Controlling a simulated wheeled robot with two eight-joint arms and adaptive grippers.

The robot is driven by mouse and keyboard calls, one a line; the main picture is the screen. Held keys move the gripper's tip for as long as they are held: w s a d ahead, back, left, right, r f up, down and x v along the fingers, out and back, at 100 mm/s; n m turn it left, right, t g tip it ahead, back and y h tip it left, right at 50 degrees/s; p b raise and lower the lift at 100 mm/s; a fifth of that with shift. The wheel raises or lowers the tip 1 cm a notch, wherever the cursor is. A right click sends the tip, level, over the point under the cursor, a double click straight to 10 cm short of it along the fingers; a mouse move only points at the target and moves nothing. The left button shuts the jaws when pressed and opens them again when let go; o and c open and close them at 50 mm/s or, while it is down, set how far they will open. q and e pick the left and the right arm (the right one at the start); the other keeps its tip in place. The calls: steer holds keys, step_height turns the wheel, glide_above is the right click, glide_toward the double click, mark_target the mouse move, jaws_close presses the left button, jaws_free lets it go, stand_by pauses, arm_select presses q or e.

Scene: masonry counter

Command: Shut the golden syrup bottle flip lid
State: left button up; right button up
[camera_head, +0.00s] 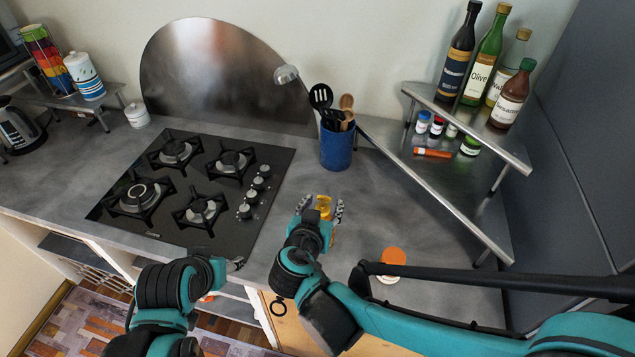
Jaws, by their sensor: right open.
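A small golden-yellow bottle (323,203), which looks like the syrup bottle, stands on the grey counter right of the hob. My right gripper (321,208) is open, with one finger on each side of the bottle. I cannot tell whether the fingers touch it. The gripper's body hides the bottle's lower part, and the flip lid is too small to make out. My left gripper (238,264) is low at the counter's front edge, left of the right arm. Its fingers are mostly hidden, and I see nothing held in it.
The black gas hob (190,190) lies to the left. A blue utensil crock (337,150) stands behind the bottle. An orange-lidded jar (393,257) is at the right, partly behind my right arm. A metal corner shelf (455,108) holds several bottles. The counter between crock and bottle is clear.

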steer(key=shift+w+a, duration=0.15)
steer(key=shift+a, duration=0.2)
steer(key=shift+w+t, duration=0.2)
steer(key=shift+t, duration=0.1)
arm_select(q)
steer(key=f, duration=0.1)
steer(key=b, duration=0.1)
steer(key=f+b, duration=0.1)
steer(key=shift+s+a+f, duration=0.15)
steer(key=shift+s+f, duration=0.1)
steer(key=shift+f, duration=0.1)
arm_select(e)
steer(key=x, duration=0.7)
steer(key=shift+w+d, duration=0.2)
jaws_close()
